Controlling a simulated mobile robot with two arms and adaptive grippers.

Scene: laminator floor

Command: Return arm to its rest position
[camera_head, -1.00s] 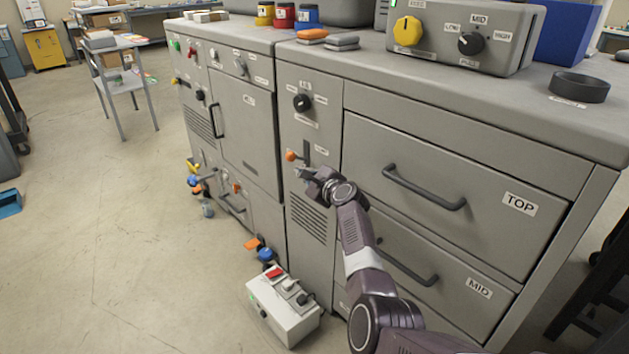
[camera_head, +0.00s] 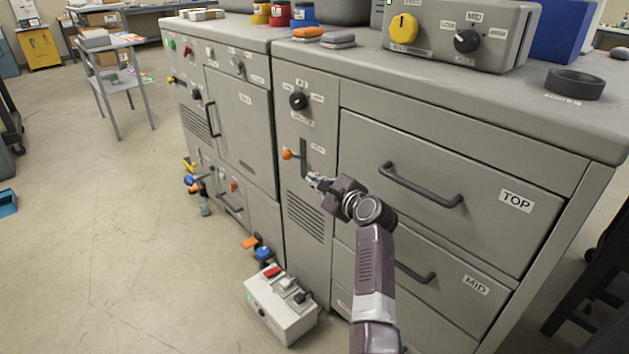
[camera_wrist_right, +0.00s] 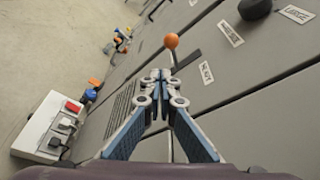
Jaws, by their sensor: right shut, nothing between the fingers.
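My right gripper (camera_head: 313,180) is in front of the grey cabinet's narrow left panel (camera_head: 312,115), just below and right of an orange-knobbed lever (camera_head: 287,154). In the right wrist view the fingers (camera_wrist_right: 158,78) meet at the tips with nothing between them. The orange knob (camera_wrist_right: 171,41) shows beyond the fingertips there, apart from them. My right arm comes up from the bottom of the head view, in front of the drawers. My left gripper is not in view.
The top drawer handle (camera_head: 420,186) and mid drawer handle (camera_head: 414,272) stick out close to my arm. A white box with switches (camera_head: 281,304) stands on the floor at the cabinet's foot. Valves (camera_head: 200,187) protrude from the left machine. Open floor (camera_head: 110,240) lies left.

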